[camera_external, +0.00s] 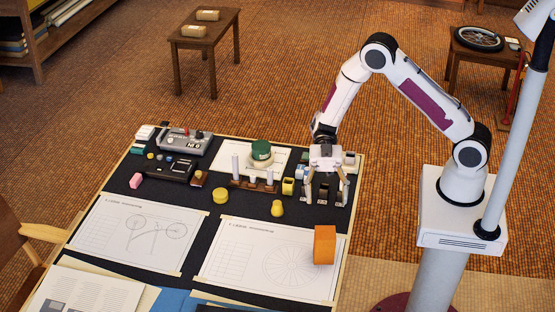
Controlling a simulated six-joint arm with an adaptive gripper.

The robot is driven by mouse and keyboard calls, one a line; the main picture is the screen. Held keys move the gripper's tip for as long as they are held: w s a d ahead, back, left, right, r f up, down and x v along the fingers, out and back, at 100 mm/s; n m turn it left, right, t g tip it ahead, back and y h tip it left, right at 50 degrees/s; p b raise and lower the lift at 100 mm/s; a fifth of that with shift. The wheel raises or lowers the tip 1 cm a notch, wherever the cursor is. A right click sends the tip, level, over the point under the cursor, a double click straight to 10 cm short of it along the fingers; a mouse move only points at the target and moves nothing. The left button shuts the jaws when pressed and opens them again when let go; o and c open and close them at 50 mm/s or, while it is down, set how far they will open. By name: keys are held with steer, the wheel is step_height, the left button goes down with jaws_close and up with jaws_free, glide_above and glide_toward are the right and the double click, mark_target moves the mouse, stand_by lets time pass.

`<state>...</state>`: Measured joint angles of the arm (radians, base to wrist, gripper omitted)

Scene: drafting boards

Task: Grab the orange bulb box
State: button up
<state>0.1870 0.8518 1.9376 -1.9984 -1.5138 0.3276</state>
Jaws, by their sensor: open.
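The orange bulb box (324,246) stands upright at the right edge of the drafting table, on the right-hand drawing sheet. My gripper (326,200) points down behind the box in the picture, over the back right of the table. Its fingers are spread apart, and it is apart from the orange box. Small dark items show between and below the fingers; I cannot tell whether the fingers touch them.
A yellow bulb-shaped piece (277,209), a yellow round tin (220,196), a green-topped item (261,150) and a grey device (184,141) share the table's back half. Drawing sheets (130,232) cover the front. A small wooden table (206,37) stands behind.

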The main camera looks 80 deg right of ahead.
steer(key=shift+f, duration=0.1)
glide_toward(325, 245)
steer(key=shift+d, duration=0.25)
steer(key=shift+s+a, duration=0.1)
steer(key=shift+a, duration=0.5)
steer(key=shift+a, duration=0.1)
stand_by(0.3)
steer(key=shift+x, duration=3)
steer(key=c, duration=1.2)
